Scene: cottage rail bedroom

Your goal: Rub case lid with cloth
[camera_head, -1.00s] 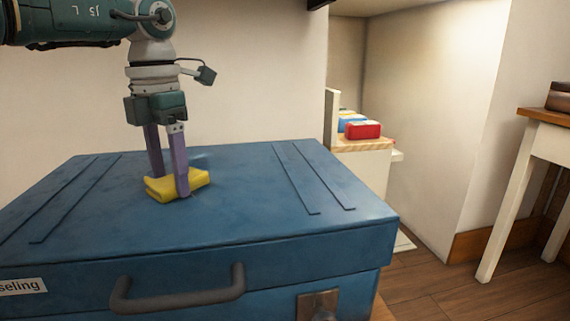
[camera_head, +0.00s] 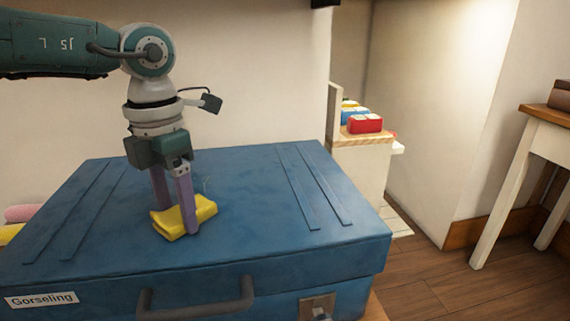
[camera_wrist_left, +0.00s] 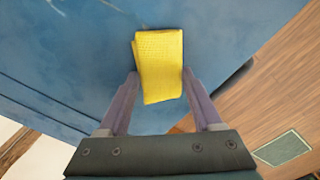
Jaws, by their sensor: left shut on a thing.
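The blue case lid (camera_head: 250,195) fills the lower left of the head view, with raised strips on both sides. The folded yellow cloth (camera_head: 200,213) lies against the lid, left of its middle. My left gripper (camera_head: 174,212) points down from above with its purple fingers shut on the cloth. In the left wrist view the yellow cloth (camera_wrist_left: 158,65) sits between the fingers, over the blue lid (camera_wrist_left: 60,60). A pale smudge (camera_wrist_left: 105,4) shows at the top edge of that view. My right gripper is not in view.
The case has a grey handle (camera_head: 195,300), a metal latch (camera_head: 318,306) and a "Gorseling" label (camera_head: 42,299) in front. A shelf (camera_head: 362,142) with red and blue boxes stands behind at right. A wooden table (camera_head: 545,116) is far right. Pink and yellow rolls (camera_head: 18,213) lie at left.

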